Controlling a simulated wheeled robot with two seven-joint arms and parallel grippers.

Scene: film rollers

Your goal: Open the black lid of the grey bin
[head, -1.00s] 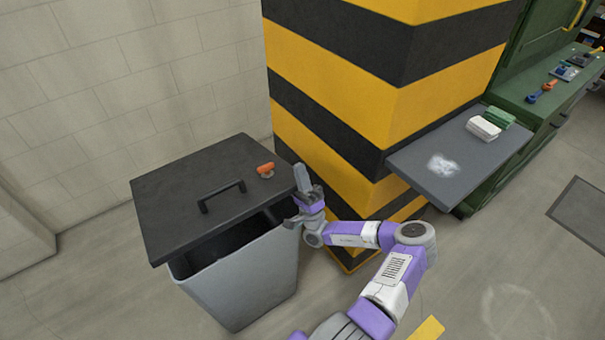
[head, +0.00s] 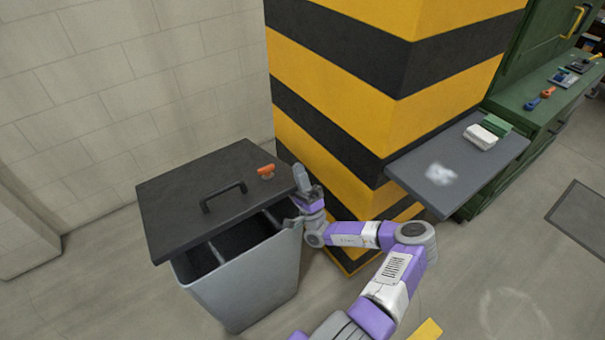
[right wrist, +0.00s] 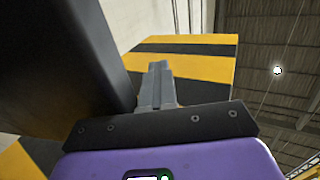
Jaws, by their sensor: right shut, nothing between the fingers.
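The grey bin (head: 243,290) stands on the floor left of the striped pillar. Its black lid (head: 175,198) has a black bar handle (head: 222,197) and is partly raised at the front, leaving a gap that shows the bin's dark inside and a divider. My right gripper (head: 302,180) is at the lid's right edge, fingers shut and pointing up. In the right wrist view the shut fingers (right wrist: 158,85) stand beside a dark surface that looks like the lid; whether they touch it I cannot tell. My left gripper is not in view.
A small orange object (head: 266,171) sits on the lid's right part. The yellow-and-black pillar (head: 350,110) is close behind my right gripper. A grey shelf (head: 425,190) with white and green cloths (head: 480,137) juts out at right. A wall (head: 130,90) stands behind the bin.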

